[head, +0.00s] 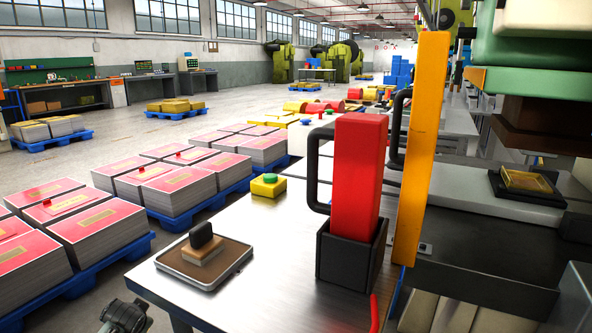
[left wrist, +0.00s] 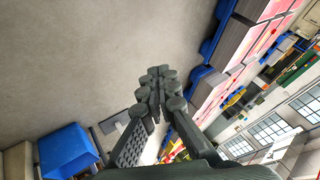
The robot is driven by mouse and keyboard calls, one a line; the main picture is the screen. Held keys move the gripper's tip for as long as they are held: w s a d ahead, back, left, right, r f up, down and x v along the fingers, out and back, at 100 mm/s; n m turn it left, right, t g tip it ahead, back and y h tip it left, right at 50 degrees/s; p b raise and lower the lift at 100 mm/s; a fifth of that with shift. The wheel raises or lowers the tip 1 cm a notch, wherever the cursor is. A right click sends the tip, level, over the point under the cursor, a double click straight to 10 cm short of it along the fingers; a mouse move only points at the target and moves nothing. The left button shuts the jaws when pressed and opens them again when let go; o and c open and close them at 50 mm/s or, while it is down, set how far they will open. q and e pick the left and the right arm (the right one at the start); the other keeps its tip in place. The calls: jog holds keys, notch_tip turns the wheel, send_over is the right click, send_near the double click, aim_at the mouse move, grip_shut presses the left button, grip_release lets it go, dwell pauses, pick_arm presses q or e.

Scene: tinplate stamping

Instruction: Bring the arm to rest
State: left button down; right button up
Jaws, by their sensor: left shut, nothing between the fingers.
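My left gripper (left wrist: 165,85) shows in the left wrist view with its dark fingers together, shut and empty. Bare grey floor lies behind it, and nothing touches its fingertips. In the head view a dark piece of my left arm pokes in at the bottom left, beside the near corner of the metal table (head: 262,235) and apart from its top. The rest of that arm is out of the frame. My right gripper is in neither view.
On the table are a stamp on a pad (head: 192,262), a yellow button box (head: 268,185) and a red upright block (head: 358,175) in a black holder. A yellow post (head: 424,140) and green press (head: 530,55) stand right. Pallets of pink stacks (head: 105,230) stand left.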

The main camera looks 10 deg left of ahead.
pick_arm(q)
jog(key=s+d+f+g+h, duration=0.1)
jog(key=s+d+f, duration=0.4)
jog(key=s, duration=0.4)
jog(key=s+d+f+g+h, duration=0.1)
jog(key=s+d+f, duration=0.4)
jog(key=s+d, duration=0.3)
jog(key=s+d+f+g+h, duration=0.1)
jog(key=s+d+f+h, duration=0.1)
jog(key=s+d+f, duration=0.4)
jog(key=s+d, duration=0.1)
jog(key=s, duration=0.4)
jog(key=shift+g, duration=0.3)
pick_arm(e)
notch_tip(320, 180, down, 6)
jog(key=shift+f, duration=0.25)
pick_arm(q)
jog(key=shift+s+f, duration=0.1)
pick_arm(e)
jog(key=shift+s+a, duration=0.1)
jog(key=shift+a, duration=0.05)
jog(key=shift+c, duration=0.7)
pick_arm(q)
jog(key=shift+s+a, duration=0.1)
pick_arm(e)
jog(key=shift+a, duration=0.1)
